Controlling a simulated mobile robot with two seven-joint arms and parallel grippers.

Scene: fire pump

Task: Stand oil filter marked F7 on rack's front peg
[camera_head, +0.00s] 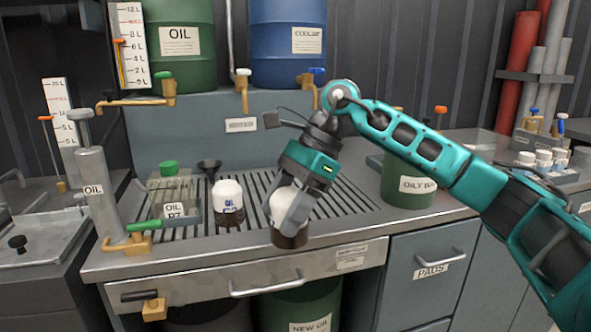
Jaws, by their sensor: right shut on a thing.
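My right gripper (289,210) comes down from the right and is shut on a white-topped, dark brown cylinder (289,239). It holds this cylinder upright over the front edge of the slotted drain top. The fingers cover much of the cylinder and no marking on it is readable, so I cannot tell if it is the F7 filter. A similar white and dark brown cylinder (228,201) stands on the slotted top to the left; its small label is not clearly readable. I cannot make out the rack's front peg. My left gripper is not in view.
Brass taps hang at the back. A green bin (409,185) stands right, beyond my forearm. Several small white-topped items (543,157) sit far right.

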